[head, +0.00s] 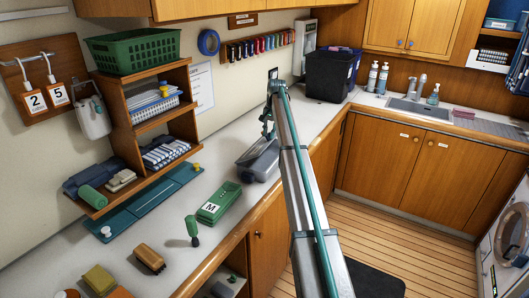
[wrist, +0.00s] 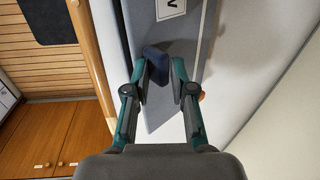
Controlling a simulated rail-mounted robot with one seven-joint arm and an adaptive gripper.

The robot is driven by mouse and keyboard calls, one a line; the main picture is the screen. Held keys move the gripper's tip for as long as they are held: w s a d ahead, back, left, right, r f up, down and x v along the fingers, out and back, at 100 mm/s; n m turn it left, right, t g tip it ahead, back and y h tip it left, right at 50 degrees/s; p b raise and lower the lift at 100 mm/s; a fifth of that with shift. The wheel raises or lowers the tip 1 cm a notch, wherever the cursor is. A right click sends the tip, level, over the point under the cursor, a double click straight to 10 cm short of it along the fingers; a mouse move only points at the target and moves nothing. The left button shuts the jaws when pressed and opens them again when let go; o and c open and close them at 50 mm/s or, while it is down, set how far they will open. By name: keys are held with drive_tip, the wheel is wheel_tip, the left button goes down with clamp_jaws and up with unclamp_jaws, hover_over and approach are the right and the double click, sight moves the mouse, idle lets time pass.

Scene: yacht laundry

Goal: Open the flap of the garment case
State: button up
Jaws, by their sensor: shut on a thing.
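The garment case (head: 264,168) is a grey box on the counter beyond the green box marked M. In the wrist view its grey surface (wrist: 178,50) lies below my gripper, with a white label near the top edge. A dark blue tab (wrist: 156,66) stands on this surface between my fingertips. My gripper (wrist: 159,66) is shut on the tab, its fingers on either side. In the head view my gripper (head: 269,136) is small and comes down over the case, partly hidden by my arm. How far the flap is raised I cannot tell.
A wooden shelf (head: 150,130) stands at the left. A dark bin (head: 328,75) stands beyond the case. The wall is close behind it.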

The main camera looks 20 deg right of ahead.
drive_tip(key=shift+w+r, duration=0.1)
drive_tip(key=shift+w+a+r+g+h+p, duration=0.4)
drive_tip(key=shift+w+a+r+p, duration=0.1)
drive_tip(key=shift+p, duration=0.25)
drive_tip(key=shift+w+a+r+g+h+p, duration=0.2)
drive_tip(key=shift+w+a+g+h+p, duration=0.15)
drive_tip(key=shift+a+g+h+p, duration=0.05)
drive_tip(key=shift+r, duration=0.1)
drive_tip(key=shift+w+a+r+p, duration=0.5)
drive_tip(key=shift+w+a+p, duration=0.3)
drive_tip(key=shift+p, duration=0.1)
